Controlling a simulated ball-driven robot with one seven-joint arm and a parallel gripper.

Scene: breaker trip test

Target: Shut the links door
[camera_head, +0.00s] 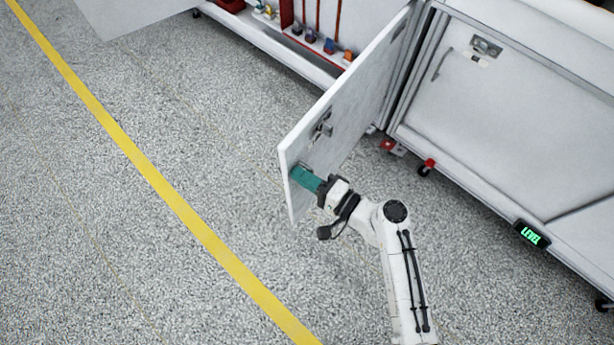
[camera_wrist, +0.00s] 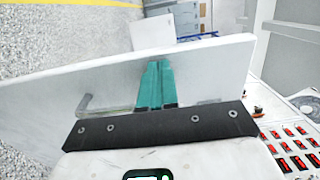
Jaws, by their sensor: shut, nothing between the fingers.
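A white cabinet door (camera_head: 345,110) stands swung open, edge-on to the aisle, with its hinge side at the cabinet frame at upper right. No label shows that names it the links door. A dark metal latch (camera_head: 322,128) is on its face. The door also fills the middle of the wrist view (camera_wrist: 50,105), with a grey bent handle (camera_wrist: 92,106) on it. My gripper (camera_head: 297,174) has teal fingers shut together, with nothing between them. Its tips are at the door's face near the free edge, and they look to be touching it; in the wrist view the fingertips (camera_wrist: 156,66) reach the panel.
Left of the hinge is an open cabinet bay with coloured items (camera_head: 310,36) and red rods. Another white door (camera_head: 135,12) stands open at upper left. Right is a closed white panel (camera_head: 490,95) and a green LEVEL display (camera_head: 532,234). Speckled floor with a yellow line (camera_head: 165,190) is clear.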

